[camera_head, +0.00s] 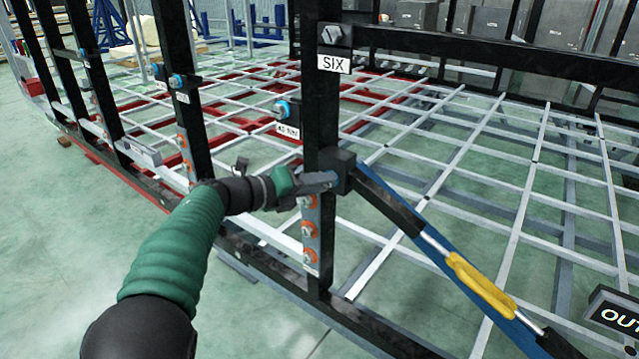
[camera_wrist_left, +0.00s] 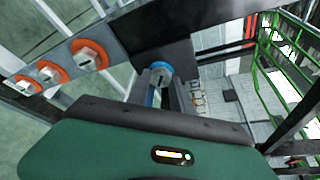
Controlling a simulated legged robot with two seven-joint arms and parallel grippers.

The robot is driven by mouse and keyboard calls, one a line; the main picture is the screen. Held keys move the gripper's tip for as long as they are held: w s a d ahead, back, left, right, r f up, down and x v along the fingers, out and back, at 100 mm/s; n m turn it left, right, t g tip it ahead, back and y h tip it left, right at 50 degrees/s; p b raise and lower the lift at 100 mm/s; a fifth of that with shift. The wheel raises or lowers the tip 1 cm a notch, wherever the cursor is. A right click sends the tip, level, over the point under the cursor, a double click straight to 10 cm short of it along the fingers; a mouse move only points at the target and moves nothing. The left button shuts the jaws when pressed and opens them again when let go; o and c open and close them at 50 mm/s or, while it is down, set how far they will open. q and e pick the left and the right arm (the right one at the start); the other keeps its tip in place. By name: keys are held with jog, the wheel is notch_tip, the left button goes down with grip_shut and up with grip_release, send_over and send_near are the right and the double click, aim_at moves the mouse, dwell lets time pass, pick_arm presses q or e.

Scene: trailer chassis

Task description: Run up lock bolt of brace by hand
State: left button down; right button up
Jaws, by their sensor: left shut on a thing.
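The brace (camera_head: 400,208) is a diagonal bar with a black upper end, a bright rod and a yellow grip. Its top end meets the black upright post (camera_head: 319,125) labelled SIX. My left gripper (camera_head: 325,182) reaches the post from the left, at the brace's upper joint. In the left wrist view its grey fingers are shut on the lock bolt (camera_wrist_left: 158,72), a grey slotted head with a blue ring. The gripper hides this bolt in the head view. My right gripper is not in view.
Several orange-ringed bolts (camera_head: 309,229) run down the post below my gripper; they also show in the left wrist view (camera_wrist_left: 89,55). A blue-ringed bolt (camera_head: 283,109) sits above left. A black sign reading OUT (camera_head: 614,316) is at lower right. Floor (camera_head: 90,215) is clear at left.

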pick_arm(q)
jog(key=m+y, duration=0.2)
jog(key=m, duration=0.1)
jog(key=shift+s+d+f+m, duration=0.15)
jog(key=shift+d+f+m, duration=0.05)
jog(key=shift+f+m, duration=0.1)
dwell(0.4)
jog(key=c, duration=1.1)
grip_release()
jog(key=shift+a, duration=0.1)
jog(key=shift+r, duration=0.2)
jog(key=shift+t, duration=0.3)
jog(key=p+v, duration=0.2)
jog(key=v, duration=1.4)
jog(key=shift+s+a+r, duration=0.2)
jog(key=shift+r, duration=0.1)
